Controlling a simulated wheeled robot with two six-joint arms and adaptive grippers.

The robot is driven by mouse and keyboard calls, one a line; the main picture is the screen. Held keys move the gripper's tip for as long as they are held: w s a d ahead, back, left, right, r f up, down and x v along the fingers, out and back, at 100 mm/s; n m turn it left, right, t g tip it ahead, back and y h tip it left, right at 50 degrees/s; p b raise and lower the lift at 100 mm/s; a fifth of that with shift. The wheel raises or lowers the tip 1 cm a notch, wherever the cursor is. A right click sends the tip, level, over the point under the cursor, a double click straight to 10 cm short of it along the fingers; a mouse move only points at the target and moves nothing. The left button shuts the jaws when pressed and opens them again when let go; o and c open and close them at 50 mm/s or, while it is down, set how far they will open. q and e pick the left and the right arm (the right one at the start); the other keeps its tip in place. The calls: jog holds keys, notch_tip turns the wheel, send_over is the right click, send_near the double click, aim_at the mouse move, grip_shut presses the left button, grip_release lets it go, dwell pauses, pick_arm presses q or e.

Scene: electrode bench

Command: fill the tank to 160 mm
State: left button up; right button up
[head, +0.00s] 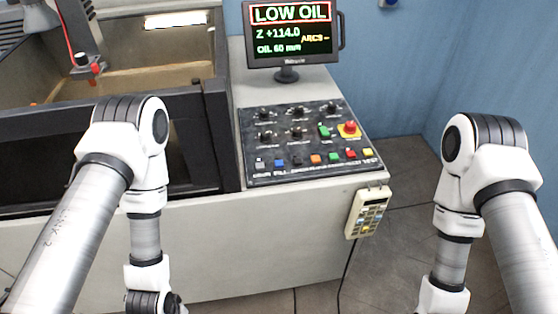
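The tank (205,105) stands at the left, dark-walled with a tan interior; the oil surface is hard to make out. The monitor (291,35) reads "LOW OIL" in a red box, "Z +114.0" and "OIL 60 mm". The sloped control panel (300,140) has several black knobs and a row of small coloured buttons. A blue button (279,163) sits near the row's left end, above a label that seems to read "FILL". Both my arms show in the head view, reaching down in front of the bench, apart from the panel. Both grippers are out of frame below.
A red emergency-stop button (349,128) on a yellow base and a green switch (324,131) sit at the panel's right. A handheld pendant (368,211) hangs on the bench front with a cable. A machine head (82,35) hangs over the tank. Floor at right is clear.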

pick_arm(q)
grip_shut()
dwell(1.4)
